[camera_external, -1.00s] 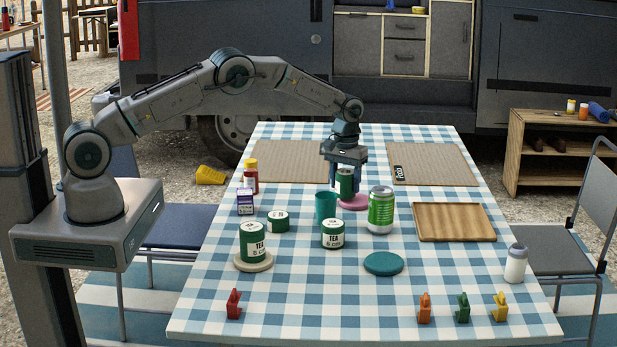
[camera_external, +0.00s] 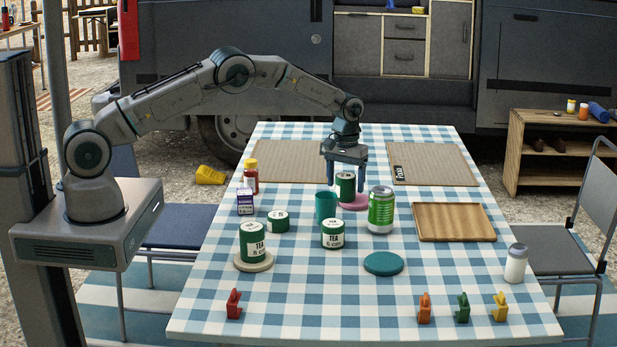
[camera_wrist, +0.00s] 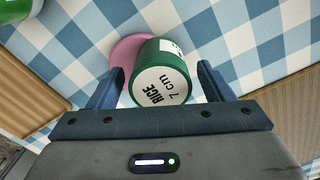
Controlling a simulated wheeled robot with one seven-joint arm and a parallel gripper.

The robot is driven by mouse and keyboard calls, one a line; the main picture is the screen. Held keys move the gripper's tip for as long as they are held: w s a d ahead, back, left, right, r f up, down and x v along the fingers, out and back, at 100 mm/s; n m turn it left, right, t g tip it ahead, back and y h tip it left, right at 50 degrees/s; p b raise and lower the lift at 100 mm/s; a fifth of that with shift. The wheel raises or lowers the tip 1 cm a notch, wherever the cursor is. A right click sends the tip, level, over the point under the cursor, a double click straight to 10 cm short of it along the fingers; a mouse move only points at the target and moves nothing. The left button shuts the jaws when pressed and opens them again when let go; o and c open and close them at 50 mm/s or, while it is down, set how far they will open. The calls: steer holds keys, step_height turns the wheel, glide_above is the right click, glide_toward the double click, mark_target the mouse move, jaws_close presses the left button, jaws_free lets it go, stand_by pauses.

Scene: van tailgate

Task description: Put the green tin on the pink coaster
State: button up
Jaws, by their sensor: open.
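A green tin (camera_external: 345,185) stands upright at the pink coaster (camera_external: 359,203), towards the coaster's back left. In the wrist view its lid reads RICE 7 cm (camera_wrist: 160,88), and the pink coaster (camera_wrist: 122,55) shows out from one side under it. I cannot tell how much of its base rests on the coaster. My gripper (camera_external: 346,188) points down over this tin. Its fingers (camera_wrist: 158,88) are open on both sides of the tin, with a gap at the right finger. Other green tins labelled TEA stand nearer the front: one (camera_external: 253,242) on a beige coaster (camera_external: 253,264), one (camera_external: 332,234) on the cloth.
A teal cup (camera_external: 326,206) and a green can (camera_external: 381,210) stand close in front of my gripper. A low green tin (camera_external: 277,222), a teal coaster (camera_external: 384,263) and a wooden tray (camera_external: 455,222) are also on the table. The cloth between the two woven mats is clear.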

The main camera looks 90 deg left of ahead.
mark_target(346, 176)
step_height(346, 176, up, 11)
steer(key=shift+f+b, duration=0.1)
steer(key=shift+b, duration=0.25)
steer(key=s+d+r+m+t, duration=0.1)
steer(key=s+d+r+m, duration=0.1)
steer(key=s+d+r, duration=0.4)
steer(key=s+d+r+m, duration=0.25)
steer(key=d+r, duration=0.25)
steer(key=d, duration=0.3)
steer(key=s+d+r+m+t, duration=0.1)
steer(key=s+d+r+m, duration=0.1)
steer(key=s+d+r, duration=0.45)
steer(key=s+d+f+m, duration=0.2)
steer(key=s+d, duration=0.4)
steer(key=s, duration=0.4)
steer(key=s+d+f+m, duration=0.2)
steer(key=s+d+m, duration=0.2)
steer(key=s+d, duration=0.3)
steer(key=s, duration=0.3)
steer(key=shift+s+d+f+t, duration=0.25)
steer(key=shift+s+f+t, duration=0.1)
steer(key=shift+f+t, duration=0.05)
